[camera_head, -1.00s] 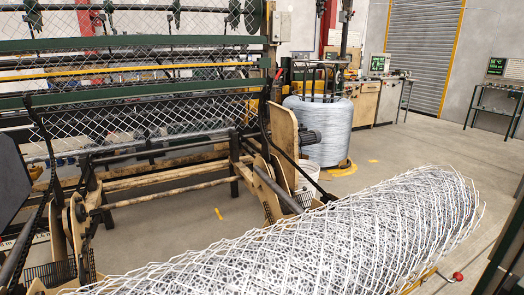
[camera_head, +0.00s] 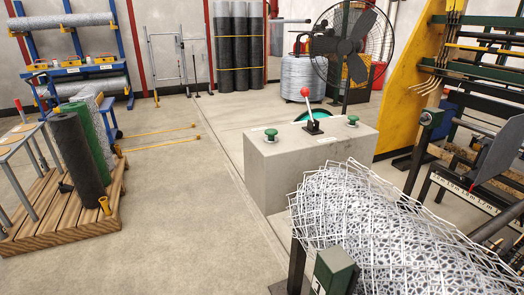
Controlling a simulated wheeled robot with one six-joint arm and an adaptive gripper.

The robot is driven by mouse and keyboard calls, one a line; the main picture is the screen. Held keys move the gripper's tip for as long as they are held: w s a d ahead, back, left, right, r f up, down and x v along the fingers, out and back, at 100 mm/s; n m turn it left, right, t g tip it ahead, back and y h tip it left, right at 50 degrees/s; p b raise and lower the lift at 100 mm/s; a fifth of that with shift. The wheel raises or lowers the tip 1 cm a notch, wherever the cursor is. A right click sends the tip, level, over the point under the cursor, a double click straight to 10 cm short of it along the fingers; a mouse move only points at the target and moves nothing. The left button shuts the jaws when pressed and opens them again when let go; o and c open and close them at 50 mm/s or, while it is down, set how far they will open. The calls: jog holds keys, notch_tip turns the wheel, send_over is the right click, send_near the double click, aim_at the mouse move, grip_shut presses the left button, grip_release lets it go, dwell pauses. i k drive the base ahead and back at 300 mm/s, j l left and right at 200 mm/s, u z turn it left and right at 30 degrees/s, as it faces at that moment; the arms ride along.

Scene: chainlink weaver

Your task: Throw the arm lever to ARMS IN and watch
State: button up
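A lever (camera_head: 309,108) with a red ball knob and a pale shaft stands on a black base on top of a grey box-shaped console (camera_head: 274,180). The shaft leans slightly to the left at its top. A green mushroom-shaped button (camera_head: 270,134) sits left of the lever and another green button (camera_head: 352,120) sits right of it. I can read no ARMS IN marking. A roll of chainlink mesh (camera_head: 390,235) lies in front of the console at the right. My gripper is not in view.
The weaving machine (camera_head: 485,110) and a yellow frame (camera_head: 410,75) stand at the right. A large fan (camera_head: 350,50) is behind the console. A wooden pallet (camera_head: 70,215) with dark and green rolls is at the left. The floor (camera_head: 200,200) left of the console is clear.

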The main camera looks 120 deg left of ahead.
aim_at(305, 91)
jog(key=k+u, duration=0.15)
jog(key=u, duration=1.25)
jog(key=j+u, duration=0.4)
jog(key=j, duration=4.2)
